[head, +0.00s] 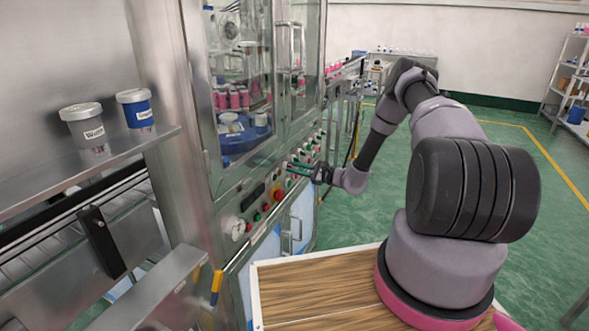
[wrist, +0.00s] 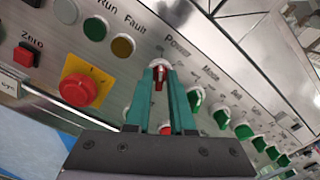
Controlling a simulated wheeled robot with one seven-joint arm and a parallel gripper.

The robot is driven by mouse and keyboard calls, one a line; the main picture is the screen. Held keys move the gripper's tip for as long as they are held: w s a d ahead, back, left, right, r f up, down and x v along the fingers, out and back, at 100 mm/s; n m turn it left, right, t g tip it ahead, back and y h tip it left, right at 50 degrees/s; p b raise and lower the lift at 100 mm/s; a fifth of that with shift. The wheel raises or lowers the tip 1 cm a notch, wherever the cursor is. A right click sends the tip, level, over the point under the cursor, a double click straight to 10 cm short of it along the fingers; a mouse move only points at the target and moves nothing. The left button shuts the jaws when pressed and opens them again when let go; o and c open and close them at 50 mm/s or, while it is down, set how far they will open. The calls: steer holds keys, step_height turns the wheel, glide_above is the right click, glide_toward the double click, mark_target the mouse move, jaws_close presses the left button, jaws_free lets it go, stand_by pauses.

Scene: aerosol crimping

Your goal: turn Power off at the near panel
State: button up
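The near panel (wrist: 135,75) is a tilted metal face with labelled controls. The Power knob (wrist: 158,78) shows red below its label, between my gripper's fingertips. My gripper (wrist: 161,70) has two teal fingers, one on each side of the knob, close together and seemingly shut on it. The fingers hide the knob's sides, so its exact turn is hard to read. In the head view my gripper (head: 297,169) reaches the panel at the front of the machine; the knob is too small to make out there.
A red emergency stop (wrist: 79,89) on a yellow base sits left of Power. Several green-handled knobs (wrist: 222,118) run down to the right. A wooden tabletop (head: 320,290) lies in front.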

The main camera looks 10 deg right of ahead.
steer(key=shift+o, duration=0.6)
steer(key=v, duration=1.1)
steer(key=s+a+r+n+g+h, duration=0.1)
steer(key=s+a+r+n+g, duration=0.2)
steer(key=r, duration=0.6)
steer(key=s+a+r+n+g+h, duration=0.1)
steer(key=s+a+r+n+g, duration=0.2)
steer(key=r, duration=0.6)
steer(key=s+a+r+n+g+h, duration=0.15)
steer(key=s+r+n+g, duration=0.3)
steer(key=r, duration=0.45)
steer(key=s+d+r+n+t+h, duration=0.2)
steer(key=s+r+t+h, duration=0.1)
steer(key=s+r, duration=0.6)
steer(key=s+d+r+n+t+h, duration=0.2)
steer(key=s+r+t+h, duration=0.2)
steer(key=s+r, duration=0.5)
steer(key=s+h, duration=0.2)
steer(key=s, duration=0.3)
steer(key=shift+d+r, duration=0.15)
steer(key=shift+d, duration=0.1)
